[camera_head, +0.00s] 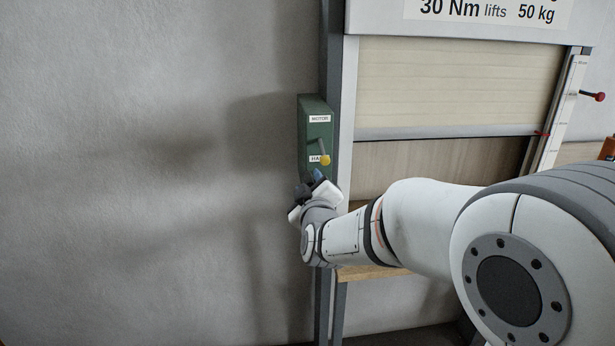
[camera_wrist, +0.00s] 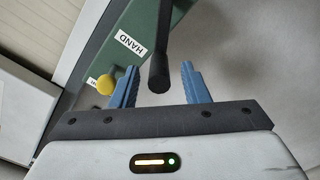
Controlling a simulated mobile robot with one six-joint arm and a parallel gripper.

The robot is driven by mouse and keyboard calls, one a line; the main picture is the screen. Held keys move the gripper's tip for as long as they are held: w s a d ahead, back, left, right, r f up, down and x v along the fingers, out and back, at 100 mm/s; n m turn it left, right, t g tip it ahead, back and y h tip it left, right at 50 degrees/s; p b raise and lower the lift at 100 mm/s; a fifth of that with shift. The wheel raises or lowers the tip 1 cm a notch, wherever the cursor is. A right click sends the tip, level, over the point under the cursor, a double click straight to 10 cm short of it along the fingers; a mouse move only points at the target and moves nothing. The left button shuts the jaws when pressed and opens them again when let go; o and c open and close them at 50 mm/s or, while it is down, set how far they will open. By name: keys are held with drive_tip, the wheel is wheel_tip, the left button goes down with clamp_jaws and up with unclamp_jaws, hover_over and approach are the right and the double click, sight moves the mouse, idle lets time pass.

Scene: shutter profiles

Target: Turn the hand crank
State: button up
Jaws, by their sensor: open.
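A green box (camera_head: 316,110) is mounted on the left post of the shutter frame, with labels for motor and hand. A lever with a yellow knob (camera_head: 325,160) sits on its front; the knob also shows in the wrist view (camera_wrist: 105,85), left of the fingers. A dark rod with a rounded end (camera_wrist: 159,72), which looks like the hand crank's grip, reaches down between the blue fingers of my gripper (camera_wrist: 160,68). My gripper is open, one finger on each side of the rod, with gaps visible. In the head view my wrist hides most of the fingers and the crank.
The shutter curtain (camera_head: 450,85) hangs partly lowered in its frame, with a scale strip (camera_head: 563,115) and a red-knobbed pin (camera_head: 592,95) at right. A wooden sill (camera_head: 370,272) lies behind my arm. The wall left of the box is clear.

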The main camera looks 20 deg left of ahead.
drive_tip(key=shift+x, duration=1.3)
drive_tip(key=shift+c, duration=0.4)
clamp_jaws()
